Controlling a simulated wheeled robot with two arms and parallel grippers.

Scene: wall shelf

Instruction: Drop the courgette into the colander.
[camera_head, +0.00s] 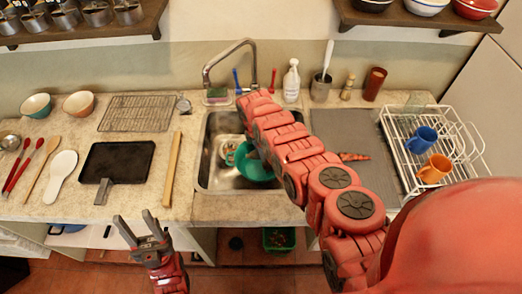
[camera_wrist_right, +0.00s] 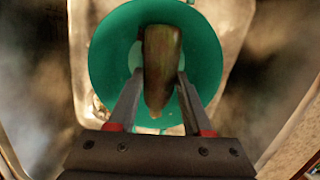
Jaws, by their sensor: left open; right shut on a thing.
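The teal-green colander (camera_head: 257,172) stands in the sink, partly covered by my right arm in the head view. In the right wrist view its round rim (camera_wrist_right: 106,55) lies beneath my right gripper (camera_wrist_right: 159,82). That gripper is shut on the courgette (camera_wrist_right: 162,62), a dark green and brownish elongated thing held between the two fingers. The courgette overlaps the middle of the colander in this view; its exact height above it cannot be told. In the head view my arm hides the right gripper and the courgette. My left gripper (camera_head: 140,229) is open and empty in front of the counter.
The steel sink (camera_head: 208,150) has a tap (camera_head: 228,52) behind it. A white dish rack (camera_head: 463,155) with mugs stands at the right. A black tray (camera_head: 118,163), a wire rack (camera_head: 137,113) and a wooden stick (camera_head: 173,168) lie left of the sink. Shelves hang above.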

